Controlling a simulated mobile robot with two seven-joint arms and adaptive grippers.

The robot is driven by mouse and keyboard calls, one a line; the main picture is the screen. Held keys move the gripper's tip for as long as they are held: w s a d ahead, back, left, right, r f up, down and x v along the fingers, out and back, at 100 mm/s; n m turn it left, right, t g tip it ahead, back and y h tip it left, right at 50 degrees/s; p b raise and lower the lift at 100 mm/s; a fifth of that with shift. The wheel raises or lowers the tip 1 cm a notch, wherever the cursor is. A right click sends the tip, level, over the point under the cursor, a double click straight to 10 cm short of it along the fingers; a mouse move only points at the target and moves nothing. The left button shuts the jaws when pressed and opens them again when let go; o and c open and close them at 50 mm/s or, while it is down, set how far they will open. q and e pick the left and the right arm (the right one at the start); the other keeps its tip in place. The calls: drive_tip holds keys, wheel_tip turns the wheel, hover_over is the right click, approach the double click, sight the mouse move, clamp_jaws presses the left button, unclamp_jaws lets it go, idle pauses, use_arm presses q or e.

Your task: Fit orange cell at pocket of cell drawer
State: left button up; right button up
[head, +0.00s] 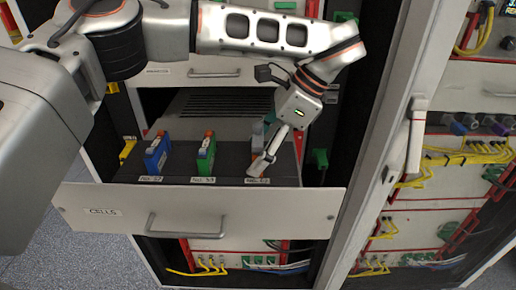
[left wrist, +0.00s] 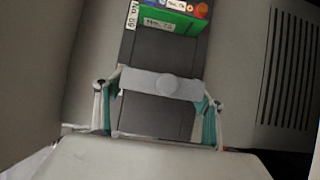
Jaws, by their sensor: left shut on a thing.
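The open cell drawer (head: 110,210) has a white front labelled CELLS and a dark deck. A blue cell (head: 157,154) and a green cell (head: 206,155) stand upright in it. A blue-grey cell-like thing (head: 257,137) stands at the right, partly hidden by my gripper. My left gripper (head: 265,162) is low over the right end of the deck. In the left wrist view its fingers (left wrist: 160,112) close on both sides of a pale grey piece (left wrist: 165,86) with a round bump. I cannot make out an orange cell body. My right gripper is not in view.
White number labels (head: 204,181) line the deck's front edge. The drawer handle (head: 185,224) sticks out at the front. A grey cabinet post (head: 378,150) and an open bay with yellow cables (head: 445,160) stand at the right.

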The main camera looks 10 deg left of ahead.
use_arm(q)
drive_tip(key=shift+f, duration=0.25)
drive_tip(key=o, duration=1.5)
drive_tip(key=shift+r, duration=0.1)
